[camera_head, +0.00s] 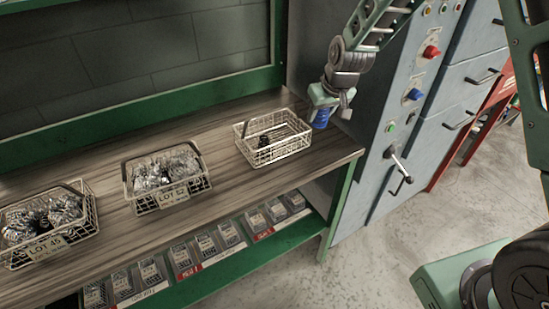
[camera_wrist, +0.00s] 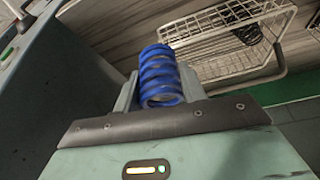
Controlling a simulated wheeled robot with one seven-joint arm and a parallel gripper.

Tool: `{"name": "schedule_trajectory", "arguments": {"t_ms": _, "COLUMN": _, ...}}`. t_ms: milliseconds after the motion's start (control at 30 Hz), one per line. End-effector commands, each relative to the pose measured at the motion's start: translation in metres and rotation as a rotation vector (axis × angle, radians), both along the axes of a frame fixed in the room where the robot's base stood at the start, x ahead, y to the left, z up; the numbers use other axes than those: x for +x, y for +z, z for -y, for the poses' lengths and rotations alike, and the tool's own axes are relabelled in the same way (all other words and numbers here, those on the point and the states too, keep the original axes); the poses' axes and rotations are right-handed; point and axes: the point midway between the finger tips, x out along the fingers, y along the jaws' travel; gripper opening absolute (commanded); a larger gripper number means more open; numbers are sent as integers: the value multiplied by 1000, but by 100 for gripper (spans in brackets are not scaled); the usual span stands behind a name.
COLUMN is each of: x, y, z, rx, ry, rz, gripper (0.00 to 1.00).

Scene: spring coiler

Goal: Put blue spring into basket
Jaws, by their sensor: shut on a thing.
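The blue spring (camera_wrist: 161,78) is a thick coil held between the fingers of my gripper (camera_wrist: 160,88), which is shut on it. In the head view the blue spring (camera_head: 321,118) shows below my gripper (camera_head: 324,108), just right of a wire basket (camera_head: 290,150) and near the bench's right end. In the wrist view the same basket (camera_wrist: 212,70) is beyond the spring, to the upper right. The spring is apart from the basket.
Two more wire baskets with shiny springs stand left on the wooden bench (camera_head: 235,170): one in the middle (camera_head: 168,207) and one at far left (camera_head: 45,252). A grey machine cabinet (camera_head: 375,150) with buttons and a crank (camera_head: 400,165) stands close right of my gripper.

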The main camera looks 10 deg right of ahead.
Motion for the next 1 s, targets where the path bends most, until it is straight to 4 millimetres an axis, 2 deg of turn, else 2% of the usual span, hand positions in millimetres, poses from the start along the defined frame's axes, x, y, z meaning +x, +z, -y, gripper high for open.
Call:
{"name": "schedule_trajectory", "arguments": {"t_ms": 33, "x": 19, "y": 6, "z": -15, "rx": 1, "ry": 34, "rz": 15, "gripper": 12}}
{"name": "schedule_trajectory", "arguments": {"t_ms": 133, "x": 40, "y": 34, "z": -37, "rx": -1, "ry": 87, "rz": 14, "gripper": 12}}
{"name": "schedule_trajectory", "arguments": {"t_ms": 300, "x": 53, "y": 72, "z": -60, "rx": -3, "ry": 146, "rz": 7, "gripper": 12}}
{"name": "schedule_trajectory", "arguments": {"t_ms": 400, "x": 54, "y": 78, "z": -66, "rx": -5, "ry": 159, "rz": 1, "gripper": 12}}
{"name": "schedule_trajectory", "arguments": {"t_ms": 467, "x": 54, "y": 73, "z": -67, "rx": -5, "ry": 162, "rz": -2, "gripper": 12}}
{"name": "schedule_trajectory", "arguments": {"t_ms": 800, "x": 53, "y": -9, "z": -65, "rx": -6, "ry": 160, "rz": -6, "gripper": 12}}
{"name": "schedule_trajectory", "arguments": {"t_ms": 1000, "x": 54, "y": -43, "z": -66, "rx": -5, "ry": 162, "rz": -3, "gripper": 12}}
